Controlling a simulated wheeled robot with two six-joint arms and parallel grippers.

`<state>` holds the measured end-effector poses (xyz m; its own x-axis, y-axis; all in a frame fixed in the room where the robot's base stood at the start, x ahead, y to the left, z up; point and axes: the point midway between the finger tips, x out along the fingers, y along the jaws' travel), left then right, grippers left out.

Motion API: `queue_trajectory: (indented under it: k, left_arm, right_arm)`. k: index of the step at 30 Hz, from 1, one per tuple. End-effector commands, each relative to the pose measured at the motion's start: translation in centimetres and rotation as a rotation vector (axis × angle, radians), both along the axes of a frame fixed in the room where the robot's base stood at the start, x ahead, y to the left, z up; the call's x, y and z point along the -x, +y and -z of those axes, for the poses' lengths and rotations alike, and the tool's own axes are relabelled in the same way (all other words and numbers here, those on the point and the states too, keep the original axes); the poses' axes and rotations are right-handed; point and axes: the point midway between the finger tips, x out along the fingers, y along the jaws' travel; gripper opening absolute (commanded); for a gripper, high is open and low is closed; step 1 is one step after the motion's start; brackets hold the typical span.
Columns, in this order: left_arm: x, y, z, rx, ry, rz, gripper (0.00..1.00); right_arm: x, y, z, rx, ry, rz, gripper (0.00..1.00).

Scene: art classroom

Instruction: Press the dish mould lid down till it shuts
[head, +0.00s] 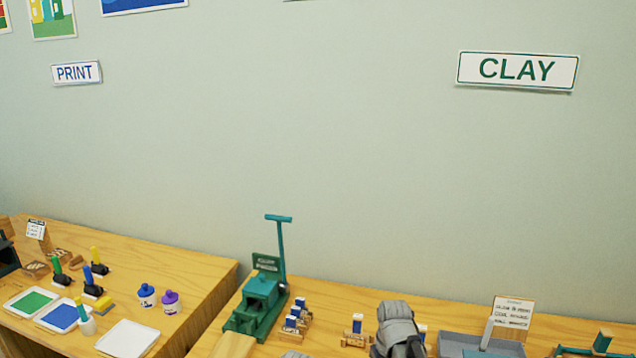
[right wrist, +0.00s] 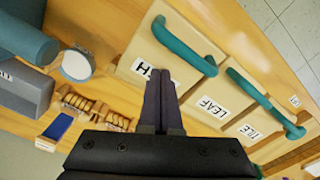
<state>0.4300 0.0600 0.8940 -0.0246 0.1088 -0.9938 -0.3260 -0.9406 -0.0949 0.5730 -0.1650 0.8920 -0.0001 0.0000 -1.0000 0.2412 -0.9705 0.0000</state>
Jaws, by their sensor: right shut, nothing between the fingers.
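In the right wrist view, several pale wooden panels with teal bar handles stand side by side. The nearest panel has a label (right wrist: 143,70) partly covered by my fingers; only a letter H shows clearly. Its teal handle (right wrist: 185,44) lies just beyond my fingertips. My right gripper (right wrist: 161,78) is shut and empty, its tips over this panel by the label. I cannot tell whether they touch it, or whether this lid is raised or down. A grey part of my arm (head: 398,325) shows low in the head view. My left gripper is out of view.
In the right wrist view, the adjoining panels read LEAF (right wrist: 209,105) and TILE (right wrist: 248,132). A teal cylinder (right wrist: 20,38), a grey block (right wrist: 25,95) and a blue block (right wrist: 58,127) lie left. In the head view, a green press (head: 262,295) and a grey tray (head: 462,342) occupy the right table.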

Motion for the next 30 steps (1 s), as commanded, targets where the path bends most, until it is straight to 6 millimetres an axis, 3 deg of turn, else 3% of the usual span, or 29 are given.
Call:
queue_trajectory:
  k: [30]
  left_arm:
    - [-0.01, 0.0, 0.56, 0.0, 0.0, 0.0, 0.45]
  right_arm:
    - [0.0, 0.0, 0.57, 0.0, 0.0, 0.0, 0.0]
